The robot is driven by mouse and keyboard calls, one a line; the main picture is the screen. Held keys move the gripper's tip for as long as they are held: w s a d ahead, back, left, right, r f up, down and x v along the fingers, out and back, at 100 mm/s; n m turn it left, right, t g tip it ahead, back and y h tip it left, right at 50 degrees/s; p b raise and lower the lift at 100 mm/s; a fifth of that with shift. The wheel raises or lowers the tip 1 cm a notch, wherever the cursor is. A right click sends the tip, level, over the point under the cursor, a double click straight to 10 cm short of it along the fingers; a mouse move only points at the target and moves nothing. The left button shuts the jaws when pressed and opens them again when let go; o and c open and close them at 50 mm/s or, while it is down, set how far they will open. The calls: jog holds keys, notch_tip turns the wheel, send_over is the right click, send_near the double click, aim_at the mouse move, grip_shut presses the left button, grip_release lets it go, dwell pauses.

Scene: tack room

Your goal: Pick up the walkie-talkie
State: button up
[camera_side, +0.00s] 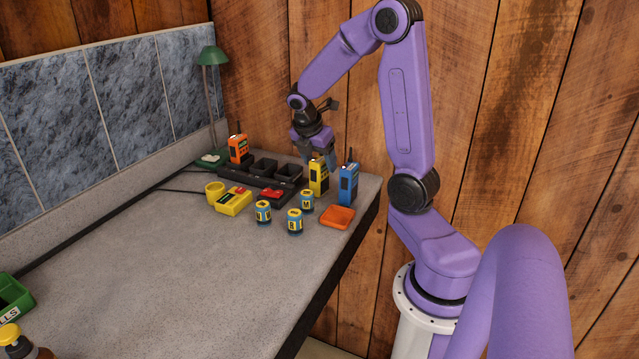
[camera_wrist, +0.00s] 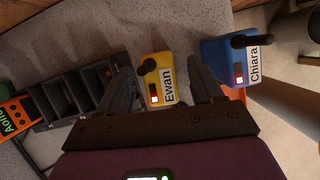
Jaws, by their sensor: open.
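Three walkie-talkies are in view. The yellow one (camera_side: 319,178), labelled "Ewan" in the wrist view (camera_wrist: 158,82), stands upright near the back right of the counter. The blue one (camera_side: 348,185), labelled "Chiara" (camera_wrist: 236,58), stands to its right. The orange one (camera_side: 238,150) is at the left end of the black charger rack; it shows partly at the left edge of the wrist view (camera_wrist: 14,116). My gripper (camera_side: 318,156) is open, pointing down over the yellow walkie-talkie. In the wrist view, its fingers (camera_wrist: 163,82) appear on either side of the yellow one, holding nothing.
The black charger rack (camera_side: 262,182) has empty slots. Several blue-and-yellow cylinders (camera_side: 295,222), a yellow box (camera_side: 233,203), a yellow cup (camera_side: 215,190) and an orange dish (camera_side: 337,218) are close by. A green lamp (camera_side: 212,56) stands behind.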

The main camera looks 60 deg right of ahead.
jog(key=shift+x, duration=1.25)
jog(key=c, duration=1.2)
